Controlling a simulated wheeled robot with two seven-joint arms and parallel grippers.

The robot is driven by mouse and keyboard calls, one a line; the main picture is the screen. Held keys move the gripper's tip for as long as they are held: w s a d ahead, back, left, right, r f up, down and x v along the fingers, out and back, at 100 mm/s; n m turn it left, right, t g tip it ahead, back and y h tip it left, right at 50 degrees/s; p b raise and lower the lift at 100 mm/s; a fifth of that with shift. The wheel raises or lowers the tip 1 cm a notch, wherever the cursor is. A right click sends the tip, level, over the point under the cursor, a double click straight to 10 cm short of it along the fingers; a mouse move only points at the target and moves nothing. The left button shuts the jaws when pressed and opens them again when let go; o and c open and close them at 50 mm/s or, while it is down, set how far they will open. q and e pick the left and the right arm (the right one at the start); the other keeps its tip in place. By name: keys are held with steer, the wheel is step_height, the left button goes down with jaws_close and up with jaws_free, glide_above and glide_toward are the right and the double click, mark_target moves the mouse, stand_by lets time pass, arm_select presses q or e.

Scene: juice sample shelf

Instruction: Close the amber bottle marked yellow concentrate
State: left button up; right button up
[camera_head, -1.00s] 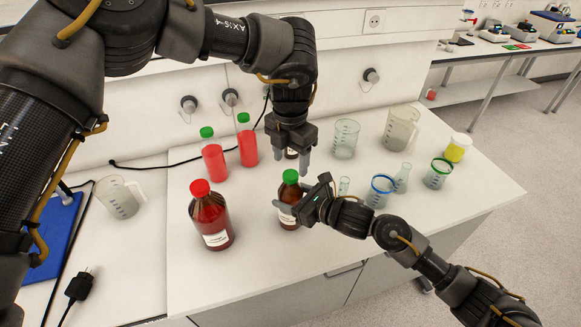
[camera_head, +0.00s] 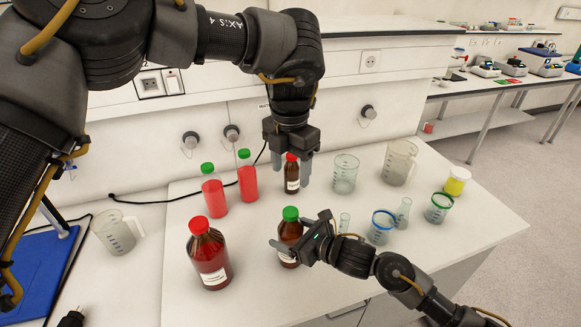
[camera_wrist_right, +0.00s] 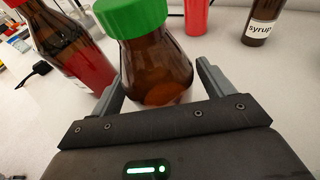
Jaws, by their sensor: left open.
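The amber bottle (camera_head: 288,232) with a green cap (camera_head: 290,213) stands upright near the middle of the bench. In the right wrist view the green cap (camera_wrist_right: 130,14) sits on its neck; I cannot tell how tight. Its label is too small to read. My right gripper (camera_head: 293,246) is shut on the bottle's body, with a finger on each side, as the right wrist view (camera_wrist_right: 160,85) shows. My left gripper (camera_head: 294,178) is open and empty, pointing down above and behind the green cap, with a small brown bottle showing behind its fingers.
The small red-capped brown bottle (camera_head: 292,177) reads "syrup" in the right wrist view (camera_wrist_right: 262,22). A large red-capped bottle (camera_head: 208,255) stands left. Two green-capped red bottles (camera_head: 214,194) (camera_head: 248,180) stand behind.

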steer(key=shift+o, duration=0.5)
arm_select(q)
steer(key=shift+f, duration=0.1)
arm_select(e)
steer(key=shift+s+d, duration=0.2)
steer(key=shift+d, duration=0.05)
arm_select(q)
step_height(320, 180, down, 4)
steer(key=b, duration=0.3)
steer(key=shift+r+b, duration=0.2)
steer(key=shift+b, duration=0.15)
arm_select(e)
steer(key=v, duration=1)
steer(key=shift+r, duration=0.15)
arm_select(q)
steer(key=shift+f, duration=0.1)
arm_select(e)
steer(key=shift+s, duration=0.15)
